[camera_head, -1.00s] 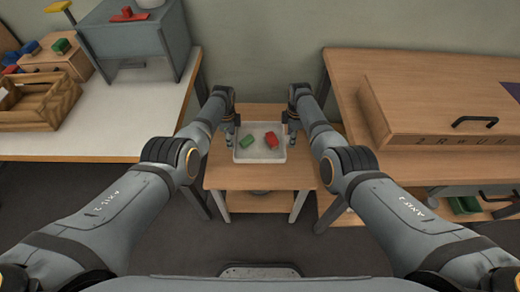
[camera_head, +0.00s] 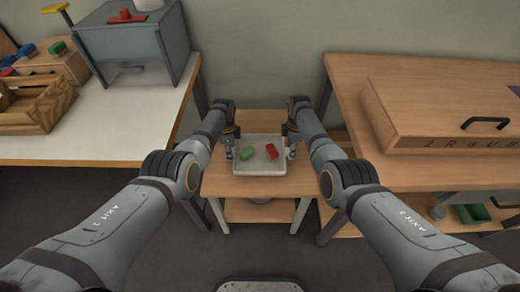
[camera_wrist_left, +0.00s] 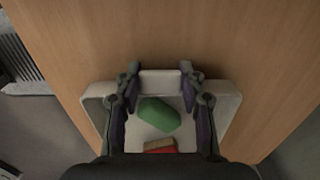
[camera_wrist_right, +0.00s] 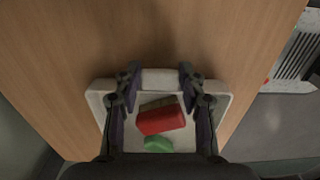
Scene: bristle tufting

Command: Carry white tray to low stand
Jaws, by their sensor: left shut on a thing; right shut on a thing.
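The white tray (camera_head: 259,171) is over the top of the low wooden stand (camera_head: 222,184), near its front; I cannot tell whether it touches the stand. A green piece (camera_head: 247,152) and a red piece (camera_head: 271,151) lie inside the tray. My left gripper (camera_head: 228,150) is shut on the tray's left side and my right gripper (camera_head: 292,148) on its right side. In the left wrist view, the fingers straddle the tray wall (camera_wrist_left: 160,84). In the right wrist view, they straddle the opposite wall (camera_wrist_right: 160,80), with the red piece (camera_wrist_right: 160,120) close by.
A white-topped table (camera_head: 100,130) stands at left with a grey cabinet (camera_head: 128,50) and a wooden crate (camera_head: 35,103). A wooden bench (camera_head: 350,90) stands at right with a large wooden case (camera_head: 420,110). The stand sits between them, with floor showing in front.

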